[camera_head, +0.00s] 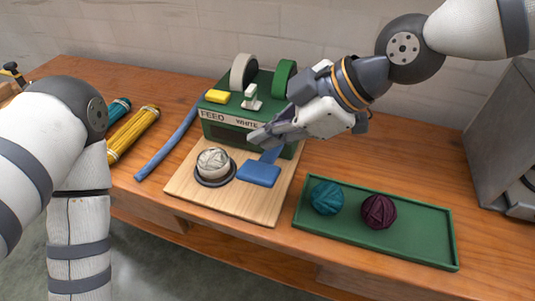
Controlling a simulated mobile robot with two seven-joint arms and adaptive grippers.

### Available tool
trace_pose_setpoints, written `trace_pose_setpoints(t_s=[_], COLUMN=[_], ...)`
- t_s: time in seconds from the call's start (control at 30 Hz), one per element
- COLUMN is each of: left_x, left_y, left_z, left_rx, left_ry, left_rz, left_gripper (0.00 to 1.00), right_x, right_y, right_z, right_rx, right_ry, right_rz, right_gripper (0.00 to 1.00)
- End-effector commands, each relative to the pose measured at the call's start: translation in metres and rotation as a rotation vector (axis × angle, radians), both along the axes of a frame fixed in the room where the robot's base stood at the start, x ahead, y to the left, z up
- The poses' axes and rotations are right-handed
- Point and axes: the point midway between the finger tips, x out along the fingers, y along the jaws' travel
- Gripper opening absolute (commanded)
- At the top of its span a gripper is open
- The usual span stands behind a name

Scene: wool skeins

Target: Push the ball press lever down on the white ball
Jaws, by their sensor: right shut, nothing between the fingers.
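The white ball (213,161) of yarn sits in a dark round cup at the left part of a light wooden board (232,204). A blue lever with a flat pad (258,174) is just to the right of the ball; its narrow arm runs up behind my right gripper. The pad is beside the ball, not over it. My right gripper (257,138) is shut and empty, in front of the green machine and above the lever pad; I cannot tell whether it touches the lever. My left arm is at the left, its gripper out of view.
The green machine (222,133), labelled FEED and WHITE, stands behind the board. A green tray (420,245) holds a teal ball (326,198) and a purple ball (379,211). A long blue bar (165,150) and a yellow skein (133,133) lie left. A grey box (505,135) stands right.

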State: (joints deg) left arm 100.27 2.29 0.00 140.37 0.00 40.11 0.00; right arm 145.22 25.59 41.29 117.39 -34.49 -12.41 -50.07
Motion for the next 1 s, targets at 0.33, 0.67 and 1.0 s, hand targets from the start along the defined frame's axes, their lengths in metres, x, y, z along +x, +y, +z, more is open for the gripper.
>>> trace_pose_setpoints(t_s=[0.33,0.67,1.0], left_x=[0.003,0.008,0.008], left_y=[0.000,0.000,0.000], left_z=[0.003,0.007,0.007], left_rx=[0.000,0.000,0.000], left_ry=[-0.010,-0.029,-0.029], left_rz=[0.000,0.000,0.000], left_gripper=[0.40,0.40,0.40], right_x=[0.004,0.014,0.015], right_y=[-0.001,-0.004,-0.005], right_z=[0.013,0.044,0.047], right_rx=[0.001,0.001,0.000], right_ry=[-0.003,-0.004,0.001], right_rz=[-0.001,-0.002,-0.001], right_gripper=[0.00,0.00,0.00])
